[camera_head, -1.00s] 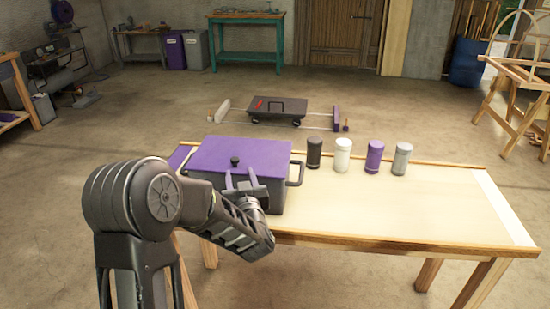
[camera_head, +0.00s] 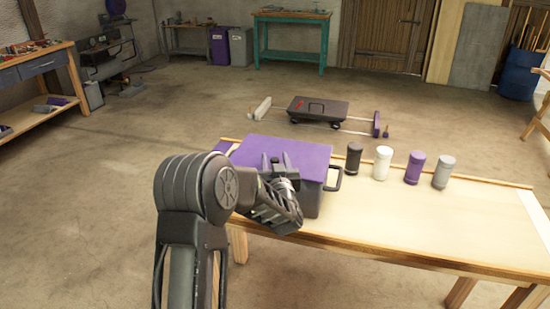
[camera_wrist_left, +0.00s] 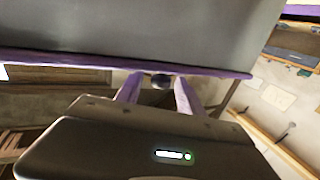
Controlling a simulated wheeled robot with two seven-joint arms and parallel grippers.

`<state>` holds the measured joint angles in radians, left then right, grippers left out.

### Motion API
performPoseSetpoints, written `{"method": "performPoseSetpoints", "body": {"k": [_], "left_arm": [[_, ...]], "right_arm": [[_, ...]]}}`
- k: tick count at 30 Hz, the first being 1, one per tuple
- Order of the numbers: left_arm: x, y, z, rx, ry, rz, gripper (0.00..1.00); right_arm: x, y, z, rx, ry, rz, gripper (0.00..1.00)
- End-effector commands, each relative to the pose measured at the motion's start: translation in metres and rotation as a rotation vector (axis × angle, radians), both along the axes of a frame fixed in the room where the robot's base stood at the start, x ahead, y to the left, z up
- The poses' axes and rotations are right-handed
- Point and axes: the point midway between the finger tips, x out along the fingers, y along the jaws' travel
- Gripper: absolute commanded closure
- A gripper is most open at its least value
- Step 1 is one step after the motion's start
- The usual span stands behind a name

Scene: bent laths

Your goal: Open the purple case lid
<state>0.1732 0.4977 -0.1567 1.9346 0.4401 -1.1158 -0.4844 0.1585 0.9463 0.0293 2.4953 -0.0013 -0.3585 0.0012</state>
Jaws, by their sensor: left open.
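The grey case (camera_head: 310,200) has a purple lid (camera_head: 305,153), which lies shut on top, and stands at the left end of the table. My left gripper (camera_head: 276,160) is open at the front edge of the lid. In the left wrist view, its two fingers (camera_wrist_left: 160,90) stand on either side of a dark round knob (camera_wrist_left: 161,81), with the lid's purple edge (camera_wrist_left: 60,60) just beyond. Whether the fingers touch the knob I cannot tell. The gripper hides the knob in the head view. My right gripper is not in view.
The wooden table (camera_head: 440,235) is clear at its front right. A dark canister (camera_head: 353,158), a white one (camera_head: 382,163), a purple one (camera_head: 415,168) and a grey one (camera_head: 443,172) stand right of the case.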

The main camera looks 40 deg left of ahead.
Motion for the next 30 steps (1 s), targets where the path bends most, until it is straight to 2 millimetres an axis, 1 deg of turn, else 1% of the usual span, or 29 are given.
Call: {"method": "performPoseSetpoints", "body": {"k": [3,10,11,27,30], "left_arm": [[0.0043,0.0037,-0.0003,0.000,0.000,0.000,0.55],[0.0046,0.0040,-0.0004,0.000,0.000,0.000,0.55],[0.0046,0.0040,-0.0004,0.000,0.000,0.000,0.57],[0.0045,0.0039,-0.0003,0.000,0.000,0.000,1.00],[0.0045,0.0039,-0.0003,0.000,0.000,0.000,1.00]], "right_arm": [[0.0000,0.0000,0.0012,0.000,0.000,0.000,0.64],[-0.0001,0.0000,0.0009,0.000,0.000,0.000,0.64],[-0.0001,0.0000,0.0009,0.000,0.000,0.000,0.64],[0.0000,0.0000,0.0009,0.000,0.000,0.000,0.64],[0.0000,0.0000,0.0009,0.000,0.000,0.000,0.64]]}}
